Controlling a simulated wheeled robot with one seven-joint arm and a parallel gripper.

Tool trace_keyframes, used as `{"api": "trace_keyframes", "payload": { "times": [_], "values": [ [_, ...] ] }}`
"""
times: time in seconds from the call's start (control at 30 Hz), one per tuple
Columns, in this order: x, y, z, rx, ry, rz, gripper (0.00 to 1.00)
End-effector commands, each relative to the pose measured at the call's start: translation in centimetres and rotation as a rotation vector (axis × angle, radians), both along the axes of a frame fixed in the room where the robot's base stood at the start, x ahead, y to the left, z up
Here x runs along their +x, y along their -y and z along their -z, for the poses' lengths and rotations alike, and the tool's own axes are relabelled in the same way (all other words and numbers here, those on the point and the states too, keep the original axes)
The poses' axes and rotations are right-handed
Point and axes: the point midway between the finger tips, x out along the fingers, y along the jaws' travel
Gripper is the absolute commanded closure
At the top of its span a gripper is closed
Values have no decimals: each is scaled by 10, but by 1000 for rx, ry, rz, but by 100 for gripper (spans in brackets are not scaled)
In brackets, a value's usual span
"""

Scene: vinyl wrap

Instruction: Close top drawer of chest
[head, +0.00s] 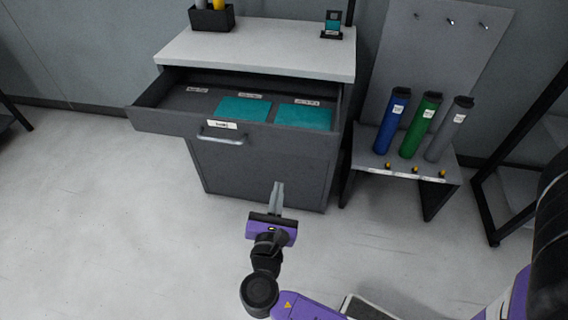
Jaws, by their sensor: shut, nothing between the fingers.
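The dark grey chest (262,170) has a light top (260,46) and stands against the back wall. Its top drawer (160,121) is pulled out toward me, with a metal bar handle (222,139) and a white label on its front. Two teal pieces (303,116) lie inside the drawer, with small labels behind them. My gripper (277,187) is shut and empty. In the picture it lies below and right of the handle, in front of the chest's lower front, apart from the drawer as far as I can tell.
A black holder (211,17) and a small teal item (333,22) stand on the chest top. To the right, a low stand (400,169) holds blue, green and grey tubes. A dark rack (510,155) is at far right. The floor (110,230) at left is clear.

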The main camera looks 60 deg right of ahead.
Motion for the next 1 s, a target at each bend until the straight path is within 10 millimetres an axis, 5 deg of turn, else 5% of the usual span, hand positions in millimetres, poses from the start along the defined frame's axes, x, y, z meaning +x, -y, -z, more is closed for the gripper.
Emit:
{"api": "trace_keyframes", "payload": {
  "times": [0.13,0.37,1.0],
  "values": [
    [-17,7,-8,-83,-106,73,100],
    [-14,20,-8,-93,-138,79,100],
    [24,125,-8,-91,-136,77,100]
  ]
}}
